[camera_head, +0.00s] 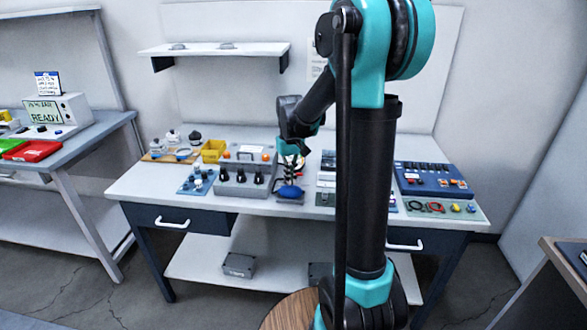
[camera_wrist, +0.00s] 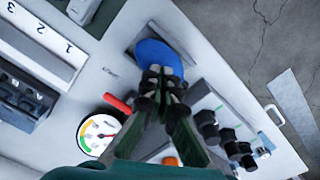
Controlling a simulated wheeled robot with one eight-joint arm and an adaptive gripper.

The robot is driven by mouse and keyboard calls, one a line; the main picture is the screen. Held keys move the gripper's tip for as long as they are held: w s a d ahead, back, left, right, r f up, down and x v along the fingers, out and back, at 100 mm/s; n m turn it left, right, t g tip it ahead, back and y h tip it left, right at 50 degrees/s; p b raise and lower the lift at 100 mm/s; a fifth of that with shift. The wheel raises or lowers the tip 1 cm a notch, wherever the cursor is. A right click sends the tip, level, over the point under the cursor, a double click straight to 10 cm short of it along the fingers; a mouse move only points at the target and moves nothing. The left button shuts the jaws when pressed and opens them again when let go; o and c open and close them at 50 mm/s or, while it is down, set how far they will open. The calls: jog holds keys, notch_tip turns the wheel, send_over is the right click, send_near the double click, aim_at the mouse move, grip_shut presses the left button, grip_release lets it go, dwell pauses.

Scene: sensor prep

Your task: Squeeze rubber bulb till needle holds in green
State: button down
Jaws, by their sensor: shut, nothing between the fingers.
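The blue rubber bulb (camera_head: 290,192) sits on a dark pad near the front of the table, and it also shows in the wrist view (camera_wrist: 158,54). My gripper (camera_head: 290,178) is above it, pointing down. In the wrist view my gripper's fingertips (camera_wrist: 157,82) are shut together with nothing between them and overlap the bulb's near edge. I cannot tell whether they touch it. The round gauge (camera_wrist: 99,132) has a white face with green, yellow and red bands. Its needle is too small to read surely.
A grey box with black knobs (camera_head: 240,178) stands left of the bulb, with a small blue knob board (camera_head: 197,181) beyond it. A red-handled part (camera_wrist: 117,103) lies between gauge and bulb. A blue panel (camera_head: 432,180) is at right. The table's front edge is close to the bulb.

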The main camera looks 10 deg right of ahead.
jog(key=shift+f, duration=1.25)
dwell(0.6)
dwell(0.3)
jog(key=shift+r, duration=3.5)
jog(key=shift+r, duration=0.1)
jog(key=shift+f, duration=2.05)
